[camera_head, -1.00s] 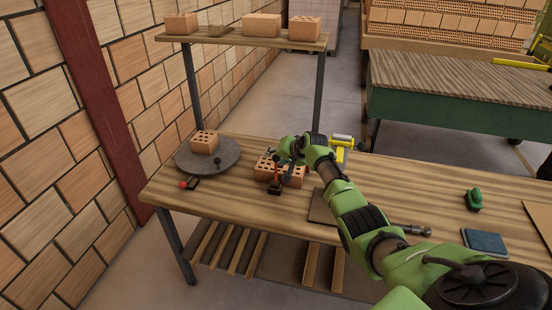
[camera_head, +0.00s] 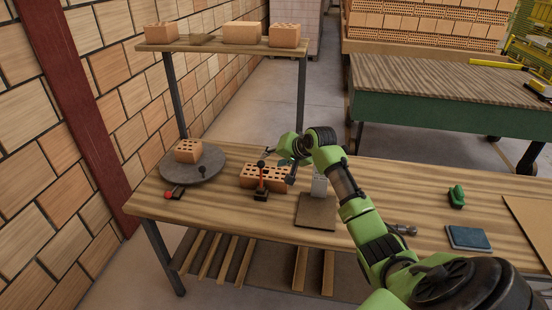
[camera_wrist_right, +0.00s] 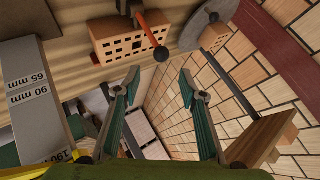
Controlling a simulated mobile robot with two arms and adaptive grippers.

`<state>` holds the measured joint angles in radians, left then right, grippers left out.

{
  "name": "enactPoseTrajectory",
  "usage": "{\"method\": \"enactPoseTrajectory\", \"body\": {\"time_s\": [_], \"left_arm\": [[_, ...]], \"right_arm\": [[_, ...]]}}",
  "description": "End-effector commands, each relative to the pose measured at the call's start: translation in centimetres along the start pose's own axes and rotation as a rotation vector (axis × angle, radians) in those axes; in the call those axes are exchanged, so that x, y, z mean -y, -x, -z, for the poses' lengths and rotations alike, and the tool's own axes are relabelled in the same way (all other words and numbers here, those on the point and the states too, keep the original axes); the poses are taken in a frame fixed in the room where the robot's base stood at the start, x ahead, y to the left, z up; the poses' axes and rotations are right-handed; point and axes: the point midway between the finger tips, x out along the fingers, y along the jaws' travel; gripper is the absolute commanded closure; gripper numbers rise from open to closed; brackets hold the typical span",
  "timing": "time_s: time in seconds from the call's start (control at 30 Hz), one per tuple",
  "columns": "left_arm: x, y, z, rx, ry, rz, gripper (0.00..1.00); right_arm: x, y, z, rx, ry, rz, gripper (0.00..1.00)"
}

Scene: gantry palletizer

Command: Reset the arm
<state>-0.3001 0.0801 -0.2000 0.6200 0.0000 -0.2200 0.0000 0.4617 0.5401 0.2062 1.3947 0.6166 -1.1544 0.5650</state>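My green right arm reaches from the lower right over the wooden workbench (camera_head: 400,200). My right gripper (camera_head: 279,164) hangs in the air by the perforated orange brick (camera_head: 262,177), clear of it as far as I can tell. In the right wrist view its two fingers (camera_wrist_right: 160,76) stand wide apart with nothing between them. The brick (camera_wrist_right: 120,42) shows beyond them at the top, partly behind a black and orange lever tool (camera_wrist_right: 150,34). My left gripper is in neither view.
A round turntable (camera_head: 211,170) bears a brick (camera_head: 188,151) at the left. A shelf (camera_head: 215,46) with several bricks stands behind. A grey marked block (camera_wrist_right: 38,100), brown board (camera_head: 316,212), green tool (camera_head: 456,196) and blue pad (camera_head: 467,238) are on the bench.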

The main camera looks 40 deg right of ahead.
Motion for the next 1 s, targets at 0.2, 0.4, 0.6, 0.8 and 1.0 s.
{"method": "enactPoseTrajectory", "body": {"time_s": [0.2, 0.4, 0.6, 0.8, 1.0], "left_arm": [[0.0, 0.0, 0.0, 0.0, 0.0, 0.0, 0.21], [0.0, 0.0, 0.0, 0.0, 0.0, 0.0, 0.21], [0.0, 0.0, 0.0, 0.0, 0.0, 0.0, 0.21], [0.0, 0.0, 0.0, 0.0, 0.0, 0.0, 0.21], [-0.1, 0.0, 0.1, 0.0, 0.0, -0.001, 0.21]], "right_arm": [[0.0, 1.1, -0.1, 0.0, 0.001, -0.001, 0.62], [0.0, 1.1, -0.1, 0.001, 0.0, -0.001, 0.62], [0.0, 1.1, -0.1, 0.001, 0.0, -0.001, 0.62], [-0.2, 0.9, -1.0, 0.011, 0.017, -0.008, 0.62], [-2.1, 0.2, -10.5, 0.108, 0.225, -0.08, 0.62]]}}
